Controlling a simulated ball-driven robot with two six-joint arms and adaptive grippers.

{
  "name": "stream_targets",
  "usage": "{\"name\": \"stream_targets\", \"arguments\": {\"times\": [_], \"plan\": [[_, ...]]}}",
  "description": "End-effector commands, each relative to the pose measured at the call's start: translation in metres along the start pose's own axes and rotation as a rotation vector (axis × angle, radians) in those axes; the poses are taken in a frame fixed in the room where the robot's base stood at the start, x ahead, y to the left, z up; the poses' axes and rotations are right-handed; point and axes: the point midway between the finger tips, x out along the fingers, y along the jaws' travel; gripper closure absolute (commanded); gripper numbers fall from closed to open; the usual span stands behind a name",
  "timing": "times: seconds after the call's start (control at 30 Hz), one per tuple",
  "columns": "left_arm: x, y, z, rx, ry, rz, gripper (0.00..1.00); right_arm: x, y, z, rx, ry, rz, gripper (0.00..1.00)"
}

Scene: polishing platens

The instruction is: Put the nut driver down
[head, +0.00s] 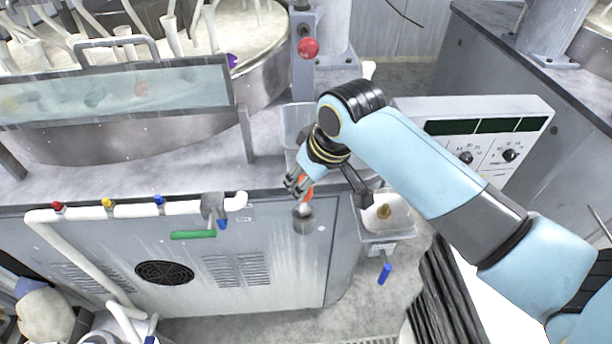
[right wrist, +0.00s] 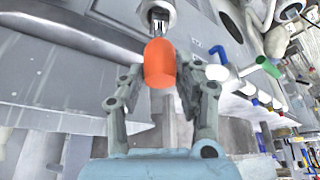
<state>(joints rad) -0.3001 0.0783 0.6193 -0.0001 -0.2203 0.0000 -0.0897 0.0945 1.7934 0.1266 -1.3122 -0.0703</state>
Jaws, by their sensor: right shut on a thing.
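The nut driver shows its orange handle (head: 307,188) in the head view, just in front of the cabinet's upper edge. In the right wrist view the orange handle (right wrist: 159,63) lies between the fingers, with a short metal shaft beyond it. My right gripper (head: 298,184) is shut on the handle; its two fingers also show in the right wrist view (right wrist: 166,82). A small grey cup-like holder (head: 303,220) is on the cabinet front below the handle. The shaft points at its mouth; I cannot tell how deep it reaches. My left gripper is not in view.
A small bin (head: 402,217) with a brass-coloured piece stands right of the holder, above a blue valve handle (head: 385,273). A white pipe (head: 130,211) with coloured taps and a green-handled valve (head: 193,235) runs along the cabinet at left. A control box (head: 480,135) stands behind my right arm.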

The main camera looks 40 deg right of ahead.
Motion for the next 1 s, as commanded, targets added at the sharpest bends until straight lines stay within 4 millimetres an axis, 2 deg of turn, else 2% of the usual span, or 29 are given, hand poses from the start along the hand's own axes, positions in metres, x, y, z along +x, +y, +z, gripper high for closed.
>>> {"name": "stream_targets", "arguments": {"times": [0.03, 0.07, 0.23, 0.5, 0.63, 0.77, 1.0], "plan": [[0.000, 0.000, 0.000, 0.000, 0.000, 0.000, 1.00, 0.000, 0.000, 0.000, 0.000, 0.001, 0.000, 1.00], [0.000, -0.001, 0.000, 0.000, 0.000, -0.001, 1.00, 0.000, 0.000, 0.000, 0.000, 0.000, 0.000, 0.64], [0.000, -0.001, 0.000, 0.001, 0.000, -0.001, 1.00, 0.000, 0.000, 0.000, 0.000, 0.000, 0.000, 0.44], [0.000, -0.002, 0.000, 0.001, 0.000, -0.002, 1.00, -0.002, 0.000, -0.001, 0.000, 0.001, 0.000, 0.44], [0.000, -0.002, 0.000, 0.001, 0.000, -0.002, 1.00, -0.012, 0.000, -0.006, 0.000, 0.004, 0.000, 0.44], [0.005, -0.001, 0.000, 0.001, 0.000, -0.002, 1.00, -0.037, 0.000, -0.005, -0.001, 0.004, 0.000, 0.44], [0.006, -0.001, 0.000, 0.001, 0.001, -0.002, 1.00, -0.095, 0.001, -0.006, -0.001, 0.005, 0.001, 0.44]]}}
